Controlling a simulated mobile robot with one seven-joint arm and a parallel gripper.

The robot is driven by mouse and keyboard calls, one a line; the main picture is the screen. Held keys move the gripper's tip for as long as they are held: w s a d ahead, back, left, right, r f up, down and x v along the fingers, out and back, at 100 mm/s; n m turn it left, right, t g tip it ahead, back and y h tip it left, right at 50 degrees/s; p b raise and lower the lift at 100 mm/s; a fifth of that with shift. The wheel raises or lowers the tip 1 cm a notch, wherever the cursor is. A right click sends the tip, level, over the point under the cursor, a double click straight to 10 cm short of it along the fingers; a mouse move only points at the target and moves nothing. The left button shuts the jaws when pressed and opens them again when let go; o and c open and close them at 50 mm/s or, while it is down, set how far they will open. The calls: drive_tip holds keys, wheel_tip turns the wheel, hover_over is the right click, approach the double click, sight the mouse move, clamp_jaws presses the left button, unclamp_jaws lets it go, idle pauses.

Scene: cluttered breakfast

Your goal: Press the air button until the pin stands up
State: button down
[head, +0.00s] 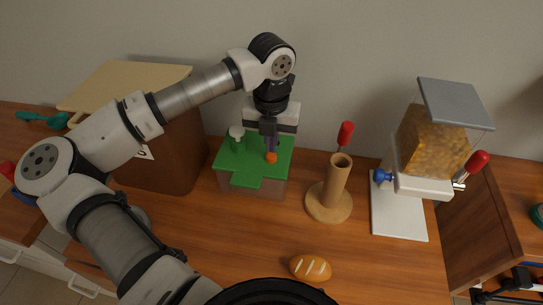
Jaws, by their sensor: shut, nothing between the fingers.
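A box with a green top (239,181) and brownish sides stands on the wooden counter near the wall. My gripper (269,146) points down over the right part of the green top, shut and empty. Its tips are just behind or above the orange piece; I cannot tell whether they touch it. Which part is the air button and which is the pin is not clear from this view.
A wooden tube stand (330,201) with a red handle behind it is right of the green box. A filled dispenser (434,140) stands further right. A bread roll (311,268) lies in front. A large brown box (170,150) is at left, behind my arm.

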drive_tip(key=shift+f+b, duration=1.25)
drive_tip(key=shift+b, duration=0.15)
drive_tip(key=shift+r, duration=0.15)
drive_tip(key=shift+r, duration=0.1)
drive_tip(key=shift+r+p, duration=0.55)
drive_tip(key=shift+r, duration=0.45)
drive_tip(key=shift+r, duration=0.15)
wheel_tip(320, 180, up, 6)
drive_tip(key=shift+f+p, duration=0.15)
drive_tip(key=shift+p, duration=0.95)
